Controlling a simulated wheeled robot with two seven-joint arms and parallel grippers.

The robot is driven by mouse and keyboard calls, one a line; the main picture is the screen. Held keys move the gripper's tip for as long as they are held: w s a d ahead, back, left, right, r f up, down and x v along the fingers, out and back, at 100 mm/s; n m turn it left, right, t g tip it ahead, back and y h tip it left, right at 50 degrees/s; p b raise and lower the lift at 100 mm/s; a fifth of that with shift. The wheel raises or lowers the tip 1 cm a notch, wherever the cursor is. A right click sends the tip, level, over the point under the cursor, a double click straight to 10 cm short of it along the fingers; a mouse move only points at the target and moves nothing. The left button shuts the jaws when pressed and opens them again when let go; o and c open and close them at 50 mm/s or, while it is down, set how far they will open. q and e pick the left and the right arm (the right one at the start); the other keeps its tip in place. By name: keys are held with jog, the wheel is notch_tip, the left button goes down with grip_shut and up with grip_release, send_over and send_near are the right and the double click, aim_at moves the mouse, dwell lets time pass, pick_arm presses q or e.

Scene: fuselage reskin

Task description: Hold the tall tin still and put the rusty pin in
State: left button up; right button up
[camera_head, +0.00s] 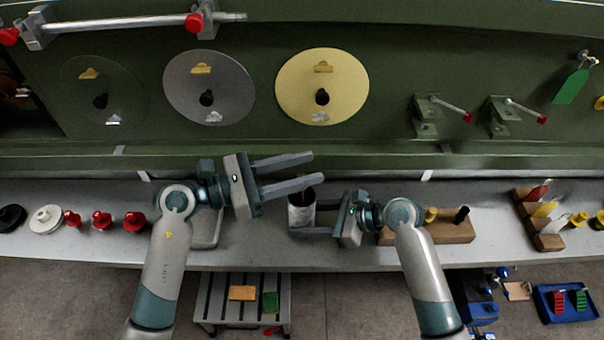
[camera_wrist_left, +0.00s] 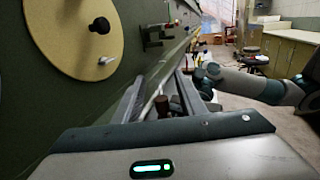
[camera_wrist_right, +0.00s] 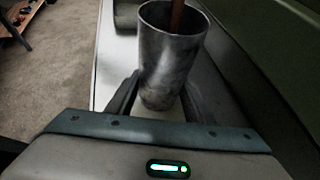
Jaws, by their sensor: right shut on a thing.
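The tall tin (camera_head: 301,212) is a grey metal cup standing upright on the bench. My right gripper (camera_head: 303,219) is shut around it from the right; in the right wrist view the tin (camera_wrist_right: 168,70) sits between the fingers. The rusty pin (camera_wrist_right: 177,16), a brown rod, stands in the tin's mouth with its top sticking out; its lower end is hidden inside. My left gripper (camera_head: 317,167) is open, its fingers spread above the tin. In the left wrist view the pin's dark reddish top (camera_wrist_left: 162,106) shows between those fingers, with no visible contact.
A wooden block (camera_head: 450,229) with pegs stands right of my right gripper. Red knobs (camera_head: 102,219) stand on the bench at left. The green panel with round discs (camera_head: 321,90) rises behind. A wooden rack (camera_head: 541,222) is far right.

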pick_arm(q)
jog(key=shift+r, duration=2.1)
pick_arm(e)
jog(key=o, duration=0.9)
jog(key=shift+c, duration=0.2)
jog(key=v, duration=1.2)
pick_arm(q)
jog(key=shift+s, duration=0.1)
pick_arm(e)
jog(key=shift+f, duration=0.1)
